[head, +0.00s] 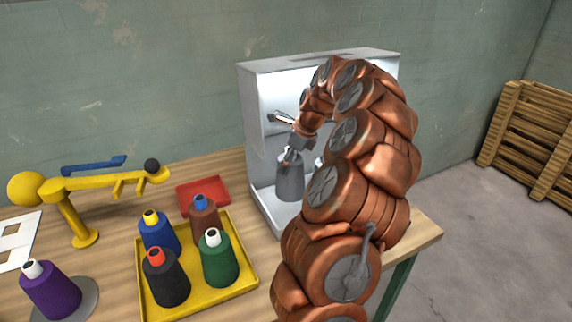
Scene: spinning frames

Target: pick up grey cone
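The grey cone (290,178) is upright inside the open bay of a white box-shaped machine (262,100). My gripper (288,157) is at the top of the grey cone, and the cone's tip is hidden by the fingers. The fingers are small and dark here, so I cannot tell whether they are closed on the cone or only around its tip. I also cannot tell whether the cone's base touches the bay floor. My copper-coloured arm covers the right part of the machine.
A yellow tray (247,279) holds blue, brown, black and green cones. A red tray (222,184) lies behind it. A purple cone (50,290) stands on a grey disc at left. A yellow stand (85,239) is behind. Wooden pallets (530,135) lean at right.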

